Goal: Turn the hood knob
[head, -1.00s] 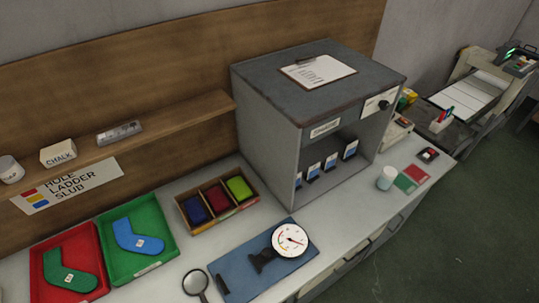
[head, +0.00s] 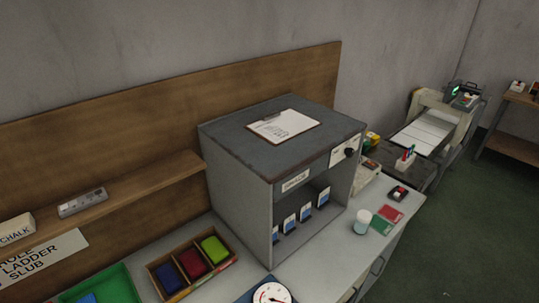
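The grey hood (head: 275,180) is a box with an open front, standing on the workbench against the wooden backboard. The dark round hood knob (head: 349,153) sits on a pale plate (head: 337,156) at the upper right of its front face. Several small blue-and-white cards stand inside the opening. Neither of my grippers shows in the head view.
A clipboard (head: 284,126) lies on the hood. A box of coloured yarn (head: 157,276), a dial gauge (head: 271,294) and a green tray (head: 117,290) are in front and left. Green floor is clear at right.

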